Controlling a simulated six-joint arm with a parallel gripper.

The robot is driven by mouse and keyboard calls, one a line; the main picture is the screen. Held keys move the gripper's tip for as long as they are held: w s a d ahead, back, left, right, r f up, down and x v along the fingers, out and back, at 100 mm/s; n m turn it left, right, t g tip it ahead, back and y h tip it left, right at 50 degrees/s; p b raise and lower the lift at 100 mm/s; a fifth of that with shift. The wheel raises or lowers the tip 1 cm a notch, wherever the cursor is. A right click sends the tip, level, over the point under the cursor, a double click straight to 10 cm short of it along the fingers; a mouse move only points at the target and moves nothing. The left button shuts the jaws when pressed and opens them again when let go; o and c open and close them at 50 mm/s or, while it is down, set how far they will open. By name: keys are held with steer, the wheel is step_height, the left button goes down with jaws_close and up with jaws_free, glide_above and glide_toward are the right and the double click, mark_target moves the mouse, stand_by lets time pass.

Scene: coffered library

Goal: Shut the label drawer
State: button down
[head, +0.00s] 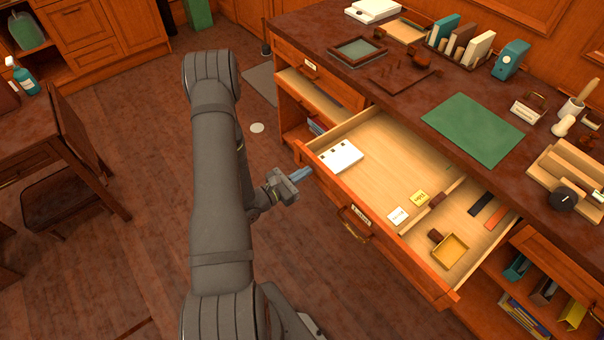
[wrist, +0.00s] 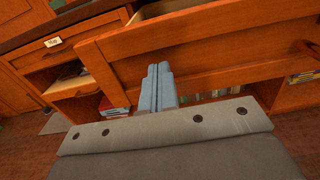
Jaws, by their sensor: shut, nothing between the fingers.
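The label drawer (head: 400,262) is a wide wooden drawer in the desk, pulled well out. My gripper (head: 300,174) is shut and empty, at the left end of the drawer front. In the wrist view the closed blue-grey fingers (wrist: 158,88) point at the wooden drawer front (wrist: 200,52). Whether the fingertips touch the front or stand just short of it, I cannot tell.
The drawer holds a white notepad (head: 340,156), cards and a small yellow tray (head: 450,249). Another compartment (head: 310,92) stands partly open to the left. The desk top (head: 420,100) carries a green mat (head: 473,129) and several office things.

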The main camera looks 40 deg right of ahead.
steer(key=d, duration=3.1)
steer(key=shift+d, duration=0.4)
steer(key=shift+a, duration=0.1)
steer(key=a, duration=1.4)
steer(key=shift+d, duration=0.1)
steer(key=d, duration=1.3)
steer(key=shift+d, duration=0.1)
glide_toward(346, 150)
steer(key=a+r, duration=0.1)
steer(key=a, duration=0.9)
steer(key=shift+a+r, duration=0.3)
steer(key=shift+r, duration=0.1)
